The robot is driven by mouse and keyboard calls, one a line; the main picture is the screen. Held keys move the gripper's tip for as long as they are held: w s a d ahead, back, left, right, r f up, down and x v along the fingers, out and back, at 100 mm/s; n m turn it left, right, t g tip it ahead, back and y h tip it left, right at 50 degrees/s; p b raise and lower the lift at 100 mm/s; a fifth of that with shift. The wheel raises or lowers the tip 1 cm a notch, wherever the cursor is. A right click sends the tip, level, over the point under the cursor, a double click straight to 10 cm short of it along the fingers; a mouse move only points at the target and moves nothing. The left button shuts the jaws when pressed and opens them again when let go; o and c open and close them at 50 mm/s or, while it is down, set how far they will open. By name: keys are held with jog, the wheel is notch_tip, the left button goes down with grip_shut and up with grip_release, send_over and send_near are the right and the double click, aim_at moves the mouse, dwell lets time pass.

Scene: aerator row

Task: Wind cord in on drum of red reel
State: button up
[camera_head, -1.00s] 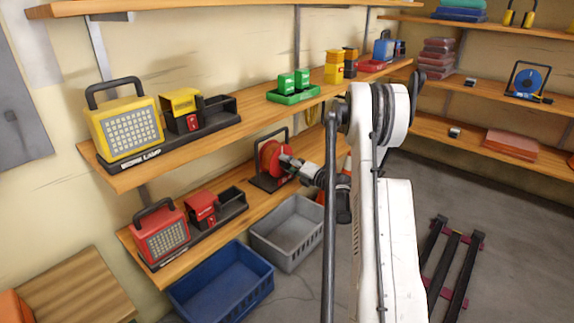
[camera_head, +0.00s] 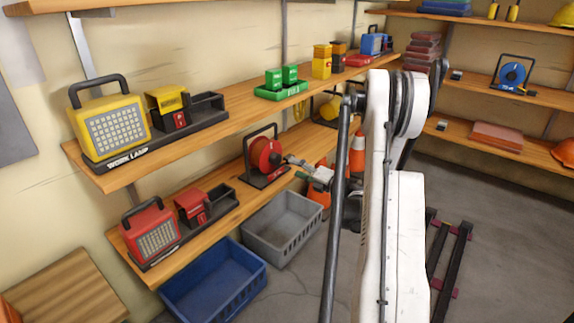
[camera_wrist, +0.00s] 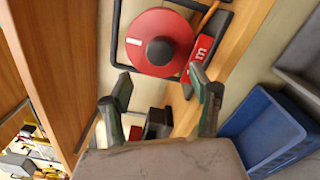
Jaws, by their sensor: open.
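The red reel (camera_head: 264,155) stands in a dark frame on the lower left shelf. In the wrist view, its red disc (camera_wrist: 152,38) faces me with a dark round knob (camera_wrist: 160,51) at its middle. My gripper (camera_head: 291,162) is to the right of the reel in the head view, apart from it. In the wrist view my gripper (camera_wrist: 163,92) is open and empty, its fingertips spread below the disc and knob in the picture. The drum behind the disc is hidden, and I cannot make out its cord.
The reel's shelf (camera_head: 225,213) also carries a red lamp (camera_head: 152,234). A grey crate (camera_head: 283,228) and a blue crate (camera_head: 213,285) stand below. The upper shelf (camera_head: 225,125) runs above the reel. Orange cones (camera_head: 357,155) stand behind my arm. A blue reel (camera_head: 512,75) is on the right shelves.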

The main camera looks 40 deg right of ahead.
jog(key=shift+s+d, duration=0.15)
jog(key=shift+s, duration=0.9)
